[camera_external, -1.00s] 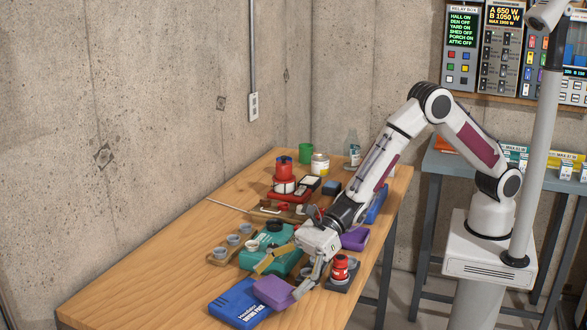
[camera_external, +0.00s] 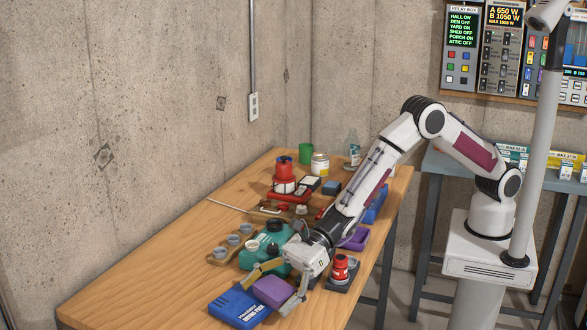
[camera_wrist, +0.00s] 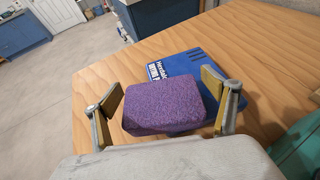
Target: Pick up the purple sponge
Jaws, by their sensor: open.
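The purple sponge (camera_external: 272,291) is a speckled block near the table's front edge, and it fills the middle of the wrist view (camera_wrist: 163,106). It overlaps the corner of a blue pack (camera_external: 238,305) in both views; I cannot tell whether it rests on it. My gripper (camera_external: 271,287) is open and low over the sponge. In the wrist view its two yellowish fingers (camera_wrist: 162,92) stand on either side of the sponge, with a small gap at the left finger. The right finger is close to the sponge's side; contact is unclear.
A green case (camera_external: 266,249) lies just behind my gripper. A red can (camera_external: 341,268) on a dark tray stands to the right. A purple item (camera_external: 355,239) is behind my wrist. Cups in a wooden holder (camera_external: 232,241) sit at left. The table's left part is bare.

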